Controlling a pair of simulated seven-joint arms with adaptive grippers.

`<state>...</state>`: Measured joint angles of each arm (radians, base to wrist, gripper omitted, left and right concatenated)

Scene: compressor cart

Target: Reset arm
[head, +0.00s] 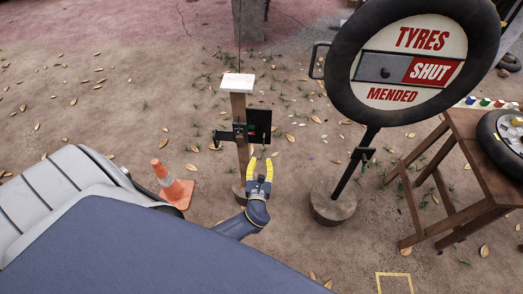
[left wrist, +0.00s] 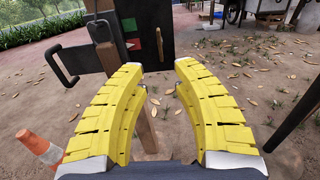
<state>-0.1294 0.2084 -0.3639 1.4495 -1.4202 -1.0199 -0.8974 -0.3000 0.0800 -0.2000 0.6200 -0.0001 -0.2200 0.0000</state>
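A wooden post (head: 239,108) with a pale slanted top stands in the middle of the head view. A dark box (head: 259,122) is fixed to it, and a black handle (head: 221,138) sticks out to the left. In the left wrist view, the box (left wrist: 152,22) carries a green and a red mark, and the handle (left wrist: 62,66) shows at the upper left. My left gripper (head: 260,164), with yellow fingers, is open and empty in front of the post, below the box. Its fingers spread wide in the left wrist view (left wrist: 157,68). My right gripper is not in view.
A round tyre sign (head: 411,92) reading "TYRES SHUT MENDED" stands right of the post. A wooden table (head: 470,135) with a tyre (head: 489,137) is at the far right. An orange cone (head: 175,187) is left of my gripper. Leafy ground between is open.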

